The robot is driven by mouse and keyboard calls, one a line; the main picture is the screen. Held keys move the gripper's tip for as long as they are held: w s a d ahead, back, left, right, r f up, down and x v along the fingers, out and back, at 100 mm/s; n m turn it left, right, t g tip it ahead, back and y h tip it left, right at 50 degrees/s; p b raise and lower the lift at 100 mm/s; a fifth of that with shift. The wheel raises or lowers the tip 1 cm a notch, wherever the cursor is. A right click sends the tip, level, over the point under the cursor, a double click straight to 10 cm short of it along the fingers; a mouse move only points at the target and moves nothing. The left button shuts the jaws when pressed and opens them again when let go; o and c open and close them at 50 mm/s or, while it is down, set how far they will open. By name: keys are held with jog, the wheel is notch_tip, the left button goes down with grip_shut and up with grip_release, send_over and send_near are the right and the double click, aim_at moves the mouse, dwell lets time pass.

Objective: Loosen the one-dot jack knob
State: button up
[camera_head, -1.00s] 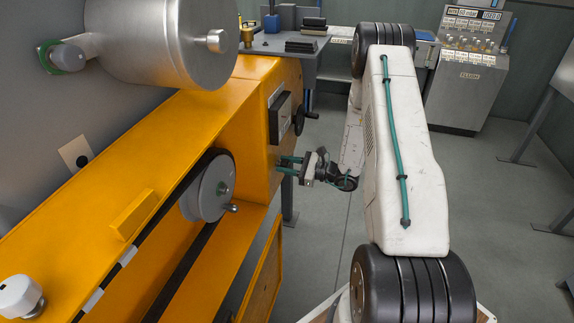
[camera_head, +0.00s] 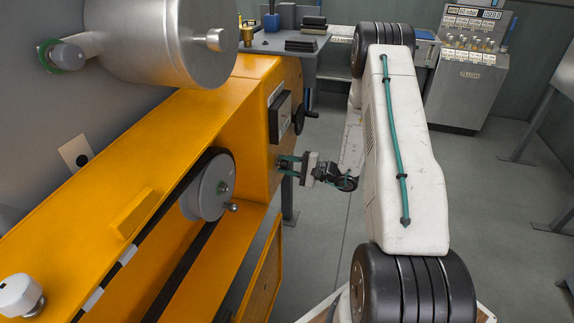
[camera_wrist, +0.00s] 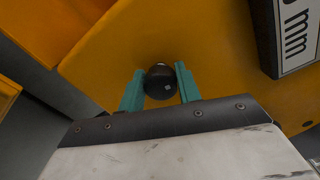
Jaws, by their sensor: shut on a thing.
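The jack knob (camera_wrist: 160,82) is a dark round knob on the yellow machine face, with one pale dot on its end, in the wrist view. My gripper (camera_wrist: 160,72) has its two teal fingers on either side of the knob and is shut on it. In the head view my gripper (camera_head: 283,166) reaches left to the end face of the yellow machine frame (camera_head: 262,150). The knob is too small and covered to make out there.
A dark-framed panel (camera_wrist: 296,28) with "mm" lettering is close to the right of the knob. A black handwheel (camera_head: 300,116) sticks out above my gripper. A grey pulley (camera_head: 212,188) is on the machine's near side.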

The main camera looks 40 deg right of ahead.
jog(key=shift+n, duration=1.2)
jog(key=o, duration=1)
jog(key=shift+w, duration=0.1)
jog(key=shift+c, duration=0.2)
jog(key=v, duration=0.8)
